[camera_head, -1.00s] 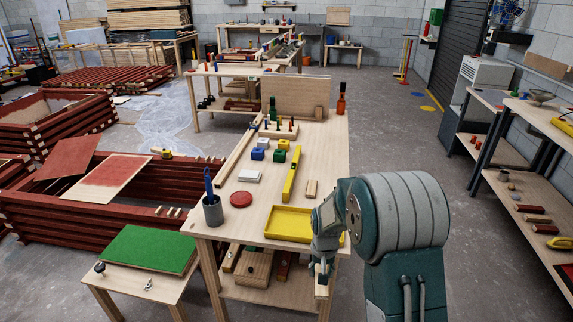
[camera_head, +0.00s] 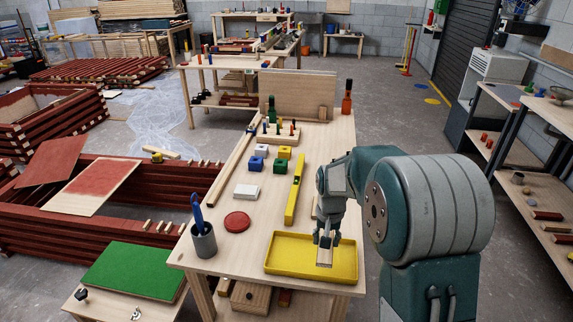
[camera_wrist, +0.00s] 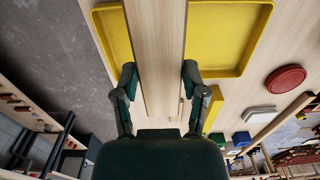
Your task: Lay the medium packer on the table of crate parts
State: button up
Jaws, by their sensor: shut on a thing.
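My gripper (camera_head: 326,240) hangs over the near table (camera_head: 215,262), fingers pointing down. It is shut on a pale wooden packer (camera_head: 325,256), which shows above the yellow tray (camera_head: 275,268). In the wrist view the packer (camera_wrist: 157,35) runs away between the two fingers of the gripper (camera_wrist: 159,75), crossing in front of the yellow tray (camera_wrist: 225,68). I cannot tell exactly how high it is above the tray. The packer's size against others cannot be judged here.
A yellow level (camera_head: 294,190), a red disc (camera_head: 237,221), a white block (camera_head: 247,191) and small coloured blocks lie left of my gripper. A grey cup (camera_head: 203,240) stands at the left edge. A red bottle (camera_head: 346,97) stands at the back right. Bare tabletop lies between disc and tray.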

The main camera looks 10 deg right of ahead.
aim_at(345, 212)
jog(key=i, duration=0.85)
